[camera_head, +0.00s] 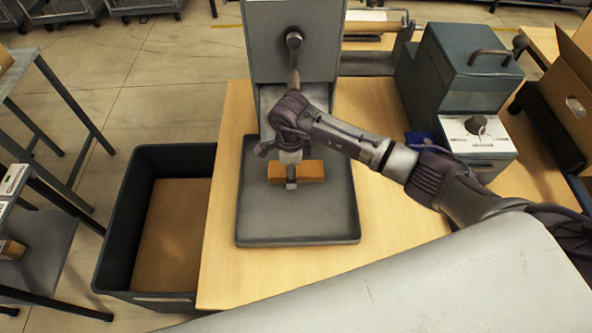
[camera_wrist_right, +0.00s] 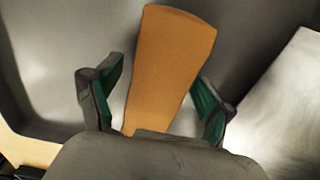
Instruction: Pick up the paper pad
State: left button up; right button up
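The paper pad appears to be the small orange-brown block (camera_head: 311,170) lying on the dark grey tray (camera_head: 300,226) in the head view. In the right wrist view the pad (camera_wrist_right: 170,62) extends away from the gripper. My right gripper (camera_head: 291,182) is over the middle of the pad and hides part of it. In the right wrist view the right gripper (camera_wrist_right: 157,100) is open, with one green-lined finger on each side of the pad and a visible gap at each. Whether the pad is lifted at all is hard to tell. My left gripper is not in view.
A grey dispenser-like machine (camera_head: 262,45) stands behind the tray. A dark box-shaped machine (camera_head: 455,75) stands at right on the wooden table (camera_head: 222,150). A dark bin (camera_head: 130,225) with a cardboard-coloured bottom is left of the table. An open carton (camera_head: 565,85) is at far right.

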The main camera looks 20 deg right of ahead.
jog(key=c, duration=0.5)
jog(key=shift+r, duration=0.1)
